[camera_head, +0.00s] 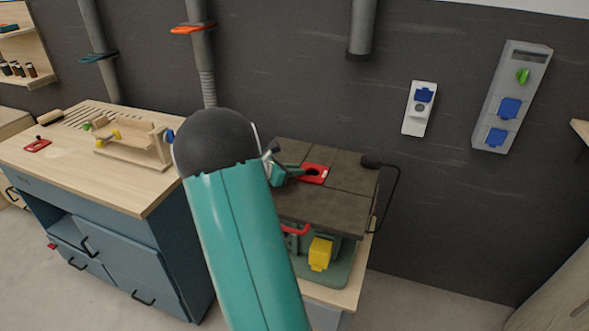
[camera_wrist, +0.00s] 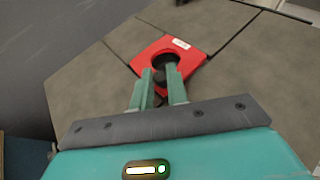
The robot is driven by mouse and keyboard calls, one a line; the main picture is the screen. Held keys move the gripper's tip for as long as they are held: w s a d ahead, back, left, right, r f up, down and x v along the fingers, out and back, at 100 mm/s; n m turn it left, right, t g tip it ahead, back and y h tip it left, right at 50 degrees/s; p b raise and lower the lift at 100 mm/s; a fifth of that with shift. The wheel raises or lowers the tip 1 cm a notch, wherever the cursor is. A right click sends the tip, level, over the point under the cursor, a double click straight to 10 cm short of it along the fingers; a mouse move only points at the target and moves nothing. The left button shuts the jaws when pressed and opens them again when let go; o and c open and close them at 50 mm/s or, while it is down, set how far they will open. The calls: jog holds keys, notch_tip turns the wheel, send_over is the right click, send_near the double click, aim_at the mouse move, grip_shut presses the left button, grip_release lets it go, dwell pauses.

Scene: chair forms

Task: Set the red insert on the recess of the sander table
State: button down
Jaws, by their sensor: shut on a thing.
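The red insert (camera_head: 315,173) is a flat red plate with a round dark opening and a small white label. It is over the dark grey top of the sander table (camera_head: 325,210). In the wrist view the insert (camera_wrist: 190,57) looks turned against the seams of the table top (camera_wrist: 245,90). My gripper (camera_wrist: 161,72) is shut on the near side of the insert, beside its opening. In the head view my gripper (camera_head: 276,170) is partly behind my arm. The recess is hidden, and I cannot tell whether the insert touches the table.
A wooden workbench (camera_head: 90,165) with a wooden jig (camera_head: 130,145) and a small red item (camera_head: 38,145) stands at left. Grey ducts and a dark wall are behind. Floor is clear at right.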

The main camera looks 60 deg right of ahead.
jog(key=shift+f, duration=0.25)
jog(key=c, duration=1.3)
grip_release()
jog(key=shift+w+a, duration=0.1)
jog(key=v, duration=1.3)
jog(key=shift+r, duration=0.15)
jog(key=shift+a+r, duration=0.1)
jog(key=shift+a, duration=0.05)
